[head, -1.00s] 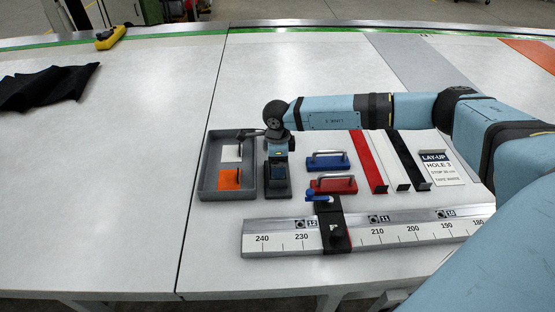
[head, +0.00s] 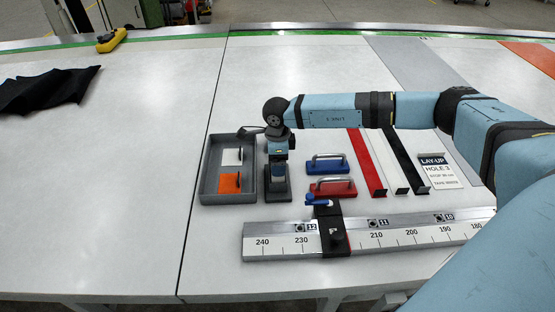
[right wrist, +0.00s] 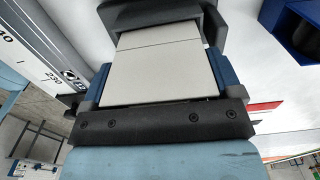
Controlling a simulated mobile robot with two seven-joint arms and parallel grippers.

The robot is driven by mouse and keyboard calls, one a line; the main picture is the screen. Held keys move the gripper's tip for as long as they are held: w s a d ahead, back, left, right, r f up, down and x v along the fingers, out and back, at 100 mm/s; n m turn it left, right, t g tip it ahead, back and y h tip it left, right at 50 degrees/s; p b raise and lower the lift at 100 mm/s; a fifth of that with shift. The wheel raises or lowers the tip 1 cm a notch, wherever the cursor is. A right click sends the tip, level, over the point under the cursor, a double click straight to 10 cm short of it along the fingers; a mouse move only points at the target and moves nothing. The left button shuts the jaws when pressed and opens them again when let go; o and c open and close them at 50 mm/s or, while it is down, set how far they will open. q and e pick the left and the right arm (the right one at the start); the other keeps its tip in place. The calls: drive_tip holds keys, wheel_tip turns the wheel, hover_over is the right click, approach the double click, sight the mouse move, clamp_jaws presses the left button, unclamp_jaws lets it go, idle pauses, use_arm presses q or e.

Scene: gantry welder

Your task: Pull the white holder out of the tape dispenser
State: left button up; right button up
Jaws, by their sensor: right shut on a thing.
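My right gripper (head: 278,180) points down just right of a grey tray and hides most of what is under it in the head view. In the right wrist view a pale slab (right wrist: 160,65) with a cross seam shows between dark blue sides; it looks like the white holder. A dark grey bracket (right wrist: 155,12), perhaps part of the tape dispenser, lies at its far end. My right gripper is shut; its fingertip contact is hidden. I cannot tell how far the holder sits in the dispenser. My left gripper is not in view.
The grey tray (head: 203,183) holds a white plate (head: 230,156) and an orange plate (head: 229,184). Blue (head: 327,164) and red (head: 332,188) handled blocks stand to the right. A ruler rail (head: 390,238) runs in front.

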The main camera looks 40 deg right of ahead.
drive_tip(key=shift+r+p, duration=0.95)
drive_tip(key=shift+r, duration=1.15)
